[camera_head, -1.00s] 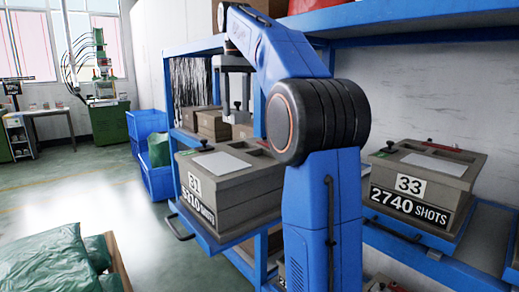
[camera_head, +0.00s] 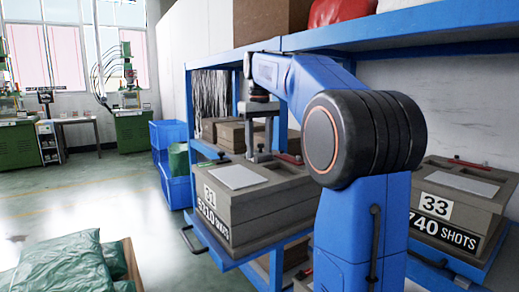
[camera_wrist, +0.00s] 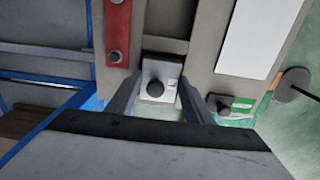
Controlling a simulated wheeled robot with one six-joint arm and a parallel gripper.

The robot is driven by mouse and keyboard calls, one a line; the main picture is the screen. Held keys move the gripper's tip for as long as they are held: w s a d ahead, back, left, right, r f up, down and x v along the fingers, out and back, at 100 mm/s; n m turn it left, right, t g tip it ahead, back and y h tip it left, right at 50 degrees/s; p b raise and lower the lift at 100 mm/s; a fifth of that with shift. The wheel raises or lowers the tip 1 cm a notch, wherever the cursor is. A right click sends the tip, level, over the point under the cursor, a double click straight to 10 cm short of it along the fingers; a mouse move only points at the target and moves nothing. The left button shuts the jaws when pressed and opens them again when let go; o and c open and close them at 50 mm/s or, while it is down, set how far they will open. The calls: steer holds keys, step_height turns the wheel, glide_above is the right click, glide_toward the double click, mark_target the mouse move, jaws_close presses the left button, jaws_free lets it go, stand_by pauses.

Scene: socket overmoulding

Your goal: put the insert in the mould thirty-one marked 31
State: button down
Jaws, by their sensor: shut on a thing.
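Mould thirty-one (camera_head: 258,214) is a grey-brown block with a white 31 plate on its front, on a pull-out shelf. A white sheet lies on its top, with a recess and a red part behind. My gripper (camera_head: 262,153) is low over the back part of this top. In the wrist view, my gripper (camera_wrist: 159,87) is shut on the insert (camera_wrist: 166,72), a small light-grey block with a dark round knob. The insert lies between the red part and the white sheet, at the recess. I cannot tell how deep it sits.
Mould thirty-three (camera_head: 455,205) stands on the right, partly behind my arm. More moulds (camera_head: 232,133) stand behind mould thirty-one. A blue upper shelf (camera_head: 400,25) runs overhead. Blue bins (camera_head: 172,145) stand to the left, and green bags (camera_head: 65,265) lie in front.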

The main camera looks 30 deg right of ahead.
mark_target(260, 144)
steer(key=shift+f, duration=0.2)
steer(key=shift+f, duration=0.1)
steer(key=c, duration=1.2)
jaws_free()
step_height(260, 144, up, 12)
steer(key=shift+r, duration=0.1)
